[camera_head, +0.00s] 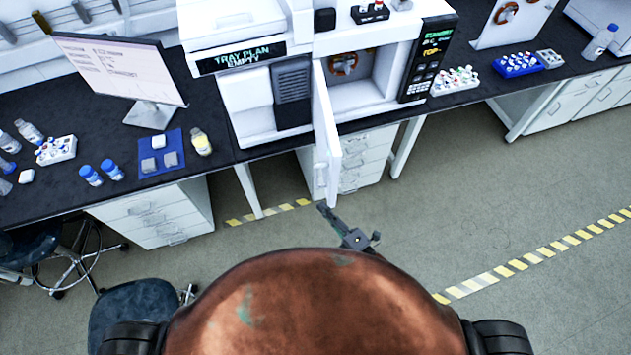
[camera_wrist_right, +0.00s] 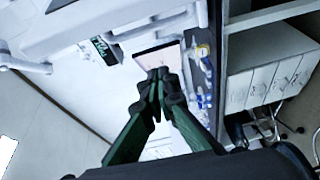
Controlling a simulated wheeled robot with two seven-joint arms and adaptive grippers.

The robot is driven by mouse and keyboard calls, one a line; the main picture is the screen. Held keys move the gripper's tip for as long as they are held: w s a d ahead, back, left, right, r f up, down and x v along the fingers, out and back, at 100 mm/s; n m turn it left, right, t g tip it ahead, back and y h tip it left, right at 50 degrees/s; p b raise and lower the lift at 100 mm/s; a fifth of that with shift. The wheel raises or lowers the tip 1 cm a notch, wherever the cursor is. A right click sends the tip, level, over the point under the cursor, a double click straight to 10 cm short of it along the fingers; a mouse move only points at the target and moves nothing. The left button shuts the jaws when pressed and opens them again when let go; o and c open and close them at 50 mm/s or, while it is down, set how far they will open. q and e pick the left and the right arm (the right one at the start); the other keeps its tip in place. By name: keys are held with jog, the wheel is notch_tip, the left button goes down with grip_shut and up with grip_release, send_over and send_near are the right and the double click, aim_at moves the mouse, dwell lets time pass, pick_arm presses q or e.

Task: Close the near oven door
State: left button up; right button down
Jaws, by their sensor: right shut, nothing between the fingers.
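The near oven (camera_head: 365,75) is a white instrument on the bench, with an open cavity. Its white door (camera_head: 325,120) stands wide open, swung out from the left side of the cavity toward me. My right gripper (camera_head: 323,208) is just below the door's outer end in the head view, with its fingers together and empty. I cannot tell whether it touches the door. In the right wrist view the shut green fingers (camera_wrist_right: 158,76) point toward the bench, with nothing between them. My left gripper is in neither view.
A monitor (camera_head: 118,70), bottles and vial racks stand on the black bench (camera_head: 60,195). A blue stool (camera_head: 135,305) is at lower left. The grey floor (camera_head: 430,220) right of the door is clear.

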aim_at(316, 183)
jog(key=w+a+r+p, duration=0.1)
jog(key=w+a+p, duration=0.2)
jog(key=w, duration=0.6)
jog(key=shift+r, duration=0.15)
jog(key=shift+d+n, duration=0.2)
jog(key=shift+n, duration=0.1)
